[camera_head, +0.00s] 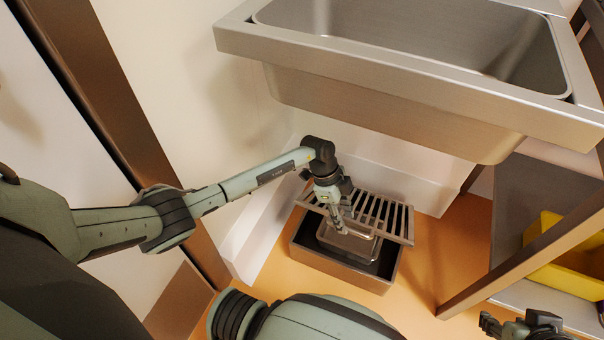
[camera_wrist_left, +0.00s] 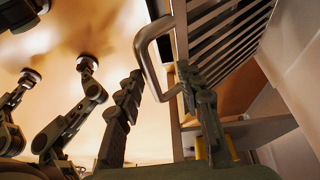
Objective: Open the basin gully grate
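The basin gully grate (camera_head: 388,216) is a slatted metal panel over the gully box (camera_head: 330,262) on the floor below the basin. It stands tilted up, and the dark inside of the box shows under it. My left gripper (camera_head: 343,226) is at the near side of the grate. In the left wrist view the grate's slats (camera_wrist_left: 228,45) and its bent bar handle (camera_wrist_left: 146,52) show. The handle's lower end lies between the parted fingers (camera_wrist_left: 160,75), with a gap to the left finger. My right gripper (camera_head: 505,326) is at the bottom right, away from the gully; its finger opening is unclear.
The steel basin (camera_head: 400,85) overhangs the gully from behind. A brown frame post (camera_head: 470,280) and a shelf with a yellow bin (camera_head: 560,255) stand to the right. A wall and skirting are close on the left. Orange floor is clear right of the box.

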